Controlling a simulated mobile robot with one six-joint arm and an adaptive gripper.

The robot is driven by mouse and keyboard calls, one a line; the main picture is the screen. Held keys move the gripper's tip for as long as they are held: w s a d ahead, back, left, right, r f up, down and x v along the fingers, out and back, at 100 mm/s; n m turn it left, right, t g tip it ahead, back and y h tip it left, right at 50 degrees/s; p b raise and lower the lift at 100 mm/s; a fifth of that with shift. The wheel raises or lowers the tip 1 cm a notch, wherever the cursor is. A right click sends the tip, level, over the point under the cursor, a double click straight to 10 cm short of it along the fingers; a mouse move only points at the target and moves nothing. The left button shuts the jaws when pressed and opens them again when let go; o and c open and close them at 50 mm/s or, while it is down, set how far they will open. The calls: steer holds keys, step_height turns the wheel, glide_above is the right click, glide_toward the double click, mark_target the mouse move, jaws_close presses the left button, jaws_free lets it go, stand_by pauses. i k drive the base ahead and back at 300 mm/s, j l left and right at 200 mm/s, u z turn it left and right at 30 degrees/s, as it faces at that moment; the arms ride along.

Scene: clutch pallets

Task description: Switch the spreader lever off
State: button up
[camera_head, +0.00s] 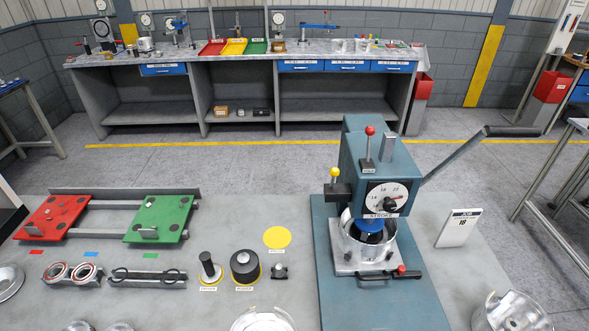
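A teal press (362,160) stands on a teal base plate (375,300) at the right of the near table. A lever with a red knob (370,131) stands upright on its top, above a small label too small to read. A lever with a yellow knob (334,172) stands upright at its left side. A black handle with a red tip (400,270) lies level at the front of the fixture. I cannot tell which of these is the spreader lever. A metal housing (366,240) with a blue part inside sits under the press head. My gripper is not in view.
A long press arm with a black grip (512,131) juts up to the right. A white job card (458,228) stands right of the press. Red (52,217) and green (159,218) pallets lie at left. Several tools and metal parts stand between. A workbench (250,59) runs behind.

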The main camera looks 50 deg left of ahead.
mark_target(334, 172)
steer(key=u, duration=1.8)
steer(key=i, duration=0.1)
